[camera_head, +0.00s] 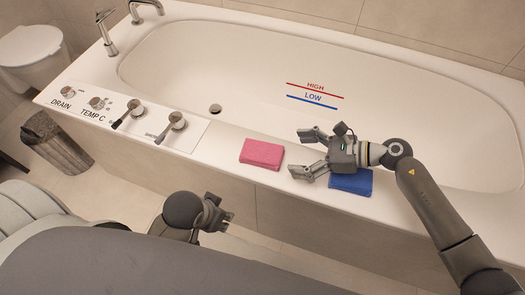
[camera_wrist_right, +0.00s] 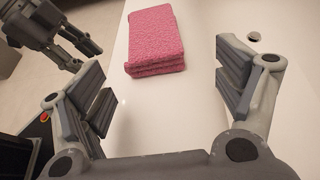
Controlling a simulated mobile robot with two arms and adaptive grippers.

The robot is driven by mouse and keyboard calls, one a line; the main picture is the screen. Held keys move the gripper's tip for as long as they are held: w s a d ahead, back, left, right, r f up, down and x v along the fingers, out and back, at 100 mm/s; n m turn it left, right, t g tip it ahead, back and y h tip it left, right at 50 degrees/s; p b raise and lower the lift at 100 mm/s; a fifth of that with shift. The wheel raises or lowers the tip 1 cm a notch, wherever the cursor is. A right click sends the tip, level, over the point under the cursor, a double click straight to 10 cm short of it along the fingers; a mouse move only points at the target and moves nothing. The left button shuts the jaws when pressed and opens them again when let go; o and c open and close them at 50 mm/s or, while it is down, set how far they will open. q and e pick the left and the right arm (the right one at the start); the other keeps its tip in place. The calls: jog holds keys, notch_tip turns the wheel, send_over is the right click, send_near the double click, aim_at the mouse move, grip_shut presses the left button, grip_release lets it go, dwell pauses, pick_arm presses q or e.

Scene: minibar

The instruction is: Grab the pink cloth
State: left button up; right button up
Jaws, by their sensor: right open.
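The pink cloth (camera_head: 262,154) lies folded on the tub's front rim, left of my right gripper (camera_head: 300,153). My right gripper is open and empty, its fingers pointing left towards the cloth, apart from it. In the right wrist view the folded pink cloth (camera_wrist_right: 155,40) lies ahead, beyond the gap between the two fingers of my right gripper (camera_wrist_right: 165,85). My left gripper (camera_head: 217,214) is low in front of the tub, away from the cloth; it also shows at the upper left of the right wrist view (camera_wrist_right: 80,50). Whether its fingers are closed is unclear.
A folded blue cloth (camera_head: 351,182) lies on the rim below my right gripper, partly covered by it. The white bathtub (camera_head: 440,88) has a control panel (camera_head: 130,118) with knobs and levers at left. A bin (camera_head: 57,145) and a toilet (camera_head: 30,48) stand further left.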

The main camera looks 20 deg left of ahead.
aim_at(276, 154)
jog(key=shift+s+r+x, duration=0.15)
jog(key=shift+x, duration=1.2)
jog(key=shift+s+r+x, duration=0.1)
jog(key=shift+s+x, duration=0.05)
jog(key=shift+x, duration=1.25)
jog(key=c, duration=1.1)
